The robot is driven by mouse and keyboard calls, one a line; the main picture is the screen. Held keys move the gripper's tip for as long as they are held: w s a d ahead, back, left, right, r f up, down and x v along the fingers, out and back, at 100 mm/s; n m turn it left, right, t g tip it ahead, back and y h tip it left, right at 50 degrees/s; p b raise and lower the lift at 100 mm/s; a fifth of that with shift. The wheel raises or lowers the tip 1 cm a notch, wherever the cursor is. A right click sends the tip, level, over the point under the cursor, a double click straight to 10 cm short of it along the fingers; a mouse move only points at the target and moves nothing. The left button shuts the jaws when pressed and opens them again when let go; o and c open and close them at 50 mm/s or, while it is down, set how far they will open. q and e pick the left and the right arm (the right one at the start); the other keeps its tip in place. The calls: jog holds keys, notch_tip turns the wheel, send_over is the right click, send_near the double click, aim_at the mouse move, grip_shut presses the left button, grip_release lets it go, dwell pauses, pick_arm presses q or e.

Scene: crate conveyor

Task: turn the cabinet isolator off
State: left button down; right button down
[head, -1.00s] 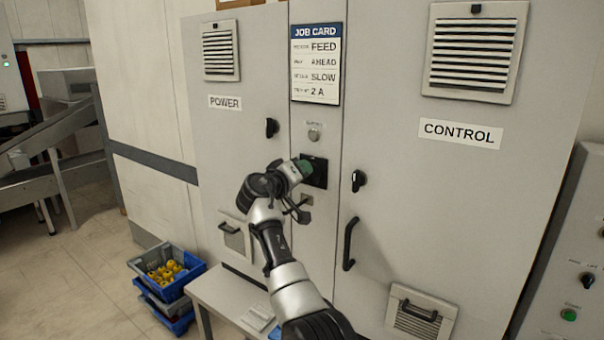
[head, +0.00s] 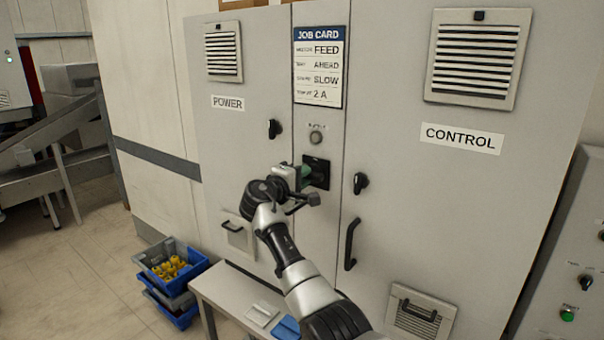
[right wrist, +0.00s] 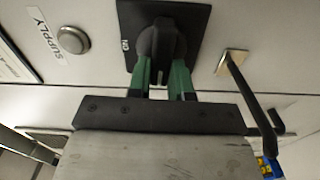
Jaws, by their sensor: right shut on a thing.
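The cabinet isolator is a black rotary knob on a square black plate (head: 322,171), in the cabinet's narrow middle panel. In the right wrist view the knob (right wrist: 162,40) fills the space between my green fingertips, and an ON mark stands at its left on the plate. My right gripper (head: 305,177) reaches the knob from the left in the head view. In the right wrist view the gripper (right wrist: 166,78) is shut on the knob, one finger on each side. The knob's ridge seems to lie crosswise to the ON mark. My left gripper is not in view.
A round SUPPLY lamp (head: 316,137) sits above the isolator, with a job card (head: 320,66) higher up. Door handles (head: 275,129) (head: 360,183) flank the panel. A bench (head: 232,295) stands below; blue crates (head: 176,270) are on the floor at left.

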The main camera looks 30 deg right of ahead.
jog(key=shift+f+n, duration=0.1)
jog(key=shift+n, duration=0.2)
jog(key=c, duration=1)
grip_release()
jog(key=shift+a, duration=0.1)
jog(key=shift+s+a+f, duration=0.1)
jog(key=shift+s+a, duration=0.05)
jog(key=shift+a, duration=0.15)
jog(key=b+v, duration=0.4)
jog(key=v, duration=0.6)
